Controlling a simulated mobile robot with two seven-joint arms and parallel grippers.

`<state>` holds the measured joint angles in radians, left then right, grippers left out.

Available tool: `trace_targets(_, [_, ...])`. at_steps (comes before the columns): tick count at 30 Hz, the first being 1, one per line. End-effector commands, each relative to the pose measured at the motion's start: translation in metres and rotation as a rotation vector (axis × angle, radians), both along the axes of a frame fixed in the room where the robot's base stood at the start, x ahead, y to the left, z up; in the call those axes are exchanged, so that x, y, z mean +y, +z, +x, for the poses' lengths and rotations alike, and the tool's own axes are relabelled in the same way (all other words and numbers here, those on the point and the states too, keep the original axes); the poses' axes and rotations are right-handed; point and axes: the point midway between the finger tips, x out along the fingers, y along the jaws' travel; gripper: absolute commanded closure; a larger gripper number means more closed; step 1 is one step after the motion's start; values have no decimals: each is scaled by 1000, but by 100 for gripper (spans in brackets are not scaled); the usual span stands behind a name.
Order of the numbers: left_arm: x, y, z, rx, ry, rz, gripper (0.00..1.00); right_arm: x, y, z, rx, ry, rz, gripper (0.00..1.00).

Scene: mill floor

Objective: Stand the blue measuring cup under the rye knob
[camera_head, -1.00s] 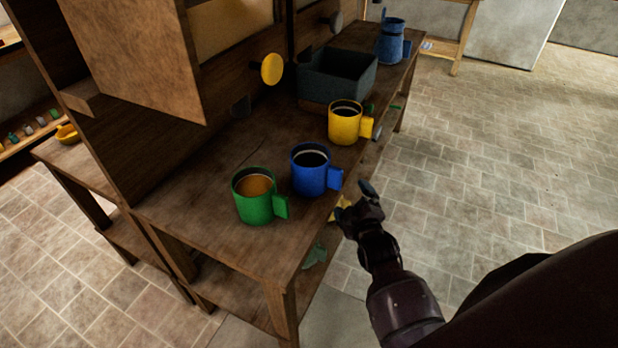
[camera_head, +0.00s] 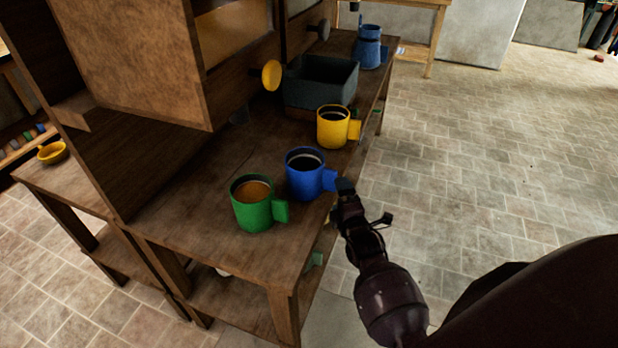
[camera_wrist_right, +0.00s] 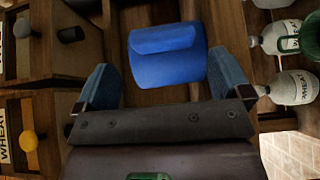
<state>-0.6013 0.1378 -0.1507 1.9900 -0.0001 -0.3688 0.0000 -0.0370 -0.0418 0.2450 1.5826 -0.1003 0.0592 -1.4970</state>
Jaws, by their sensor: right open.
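The blue measuring cup (camera_head: 305,177) stands upright on the wooden bench between a green cup and a yellow cup, its handle toward the bench's front edge. It holds something dark. My right gripper (camera_head: 345,190) is at the handle. In the right wrist view the open fingers (camera_wrist_right: 165,82) lie on either side of the blue cup (camera_wrist_right: 168,66), with the handle between them; I cannot tell if they touch it. A yellow knob (camera_head: 271,75) and a grey knob (camera_head: 323,30) are on the cabinet front. No rye label is readable. My left gripper is not in view.
The green cup (camera_head: 253,207) stands close at the left, the yellow cup (camera_head: 332,128) farther back. A dark grey bin (camera_head: 320,82) and a blue jug (camera_head: 369,50) stand farther along the bench. Labelled bottles (camera_wrist_right: 288,88) show in the right wrist view.

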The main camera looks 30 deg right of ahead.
Motion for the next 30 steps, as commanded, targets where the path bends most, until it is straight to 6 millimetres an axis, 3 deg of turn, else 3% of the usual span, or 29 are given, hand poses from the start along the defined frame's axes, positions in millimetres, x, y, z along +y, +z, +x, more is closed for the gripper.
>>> trace_targets(10, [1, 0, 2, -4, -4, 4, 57, -7, 0, 24, 0, 1, 0, 4])
trace_targets(19, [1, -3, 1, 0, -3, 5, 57, -19, -3, 58, 1, 0, 0, 4])
trace_targets(30, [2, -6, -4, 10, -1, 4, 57, -21, -3, 64, 0, 0, 1, 7])
